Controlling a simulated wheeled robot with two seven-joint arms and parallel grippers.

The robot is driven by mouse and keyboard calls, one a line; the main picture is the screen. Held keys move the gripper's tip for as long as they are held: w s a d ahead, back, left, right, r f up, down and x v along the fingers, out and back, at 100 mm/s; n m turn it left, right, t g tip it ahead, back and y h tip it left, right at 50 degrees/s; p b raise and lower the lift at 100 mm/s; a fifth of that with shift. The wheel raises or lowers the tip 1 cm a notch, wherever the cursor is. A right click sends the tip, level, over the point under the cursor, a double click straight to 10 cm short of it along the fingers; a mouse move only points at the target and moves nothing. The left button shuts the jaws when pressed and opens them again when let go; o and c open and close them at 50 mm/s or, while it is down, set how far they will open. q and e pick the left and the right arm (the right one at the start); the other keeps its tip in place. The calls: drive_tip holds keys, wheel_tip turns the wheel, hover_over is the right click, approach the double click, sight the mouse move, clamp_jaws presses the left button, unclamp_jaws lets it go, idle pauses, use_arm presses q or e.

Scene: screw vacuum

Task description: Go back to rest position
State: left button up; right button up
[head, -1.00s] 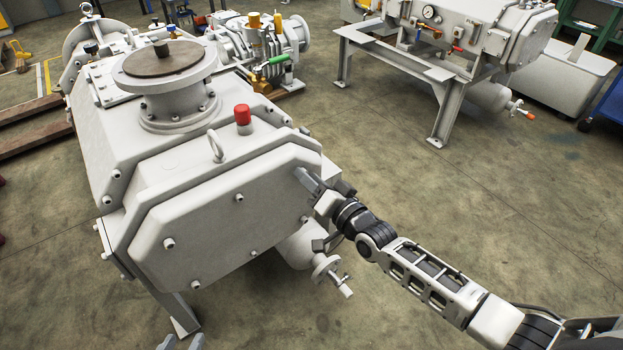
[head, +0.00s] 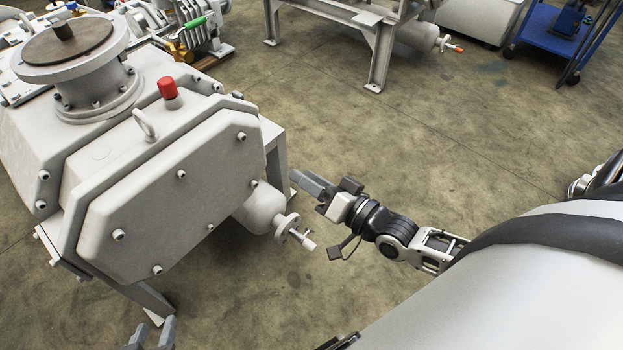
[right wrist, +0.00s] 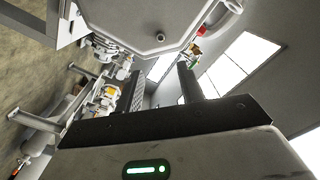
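The large light-grey vacuum machine (head: 165,200) stands at the left of the head view, with a red cap (head: 168,87) on top. My right gripper (head: 300,176) is just right of its front cover, apart from it, with its fingers pointing at the machine. In the right wrist view this gripper (right wrist: 163,80) shows a gap between its dark fingers and nothing held. The machine's front plate (right wrist: 150,22) shows above them. My left gripper (head: 153,334) shows only its fingertips at the bottom edge, spaced apart, below the machine's front leg; nothing shows between them.
A flanged valve (head: 293,228) sticks out low beside the machine, close to my right gripper. A second machine's frame (head: 378,55) stands at the back. A blue cart (head: 545,35) is at the back right. The concrete floor (head: 440,130) between is clear.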

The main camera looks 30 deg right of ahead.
drive_tip(key=shift+s+d, duration=0.1)
drive_tip(key=shift+s, duration=0.15)
idle(0.3)
drive_tip(key=s+a+f+n+g+h, duration=0.3)
drive_tip(key=s+a+f+n+g, duration=0.2)
drive_tip(key=s, duration=0.4)
drive_tip(key=shift+s+a+f+n+g, duration=0.25)
drive_tip(key=shift+a+n+g, duration=0.35)
drive_tip(key=shift+a+n, duration=0.55)
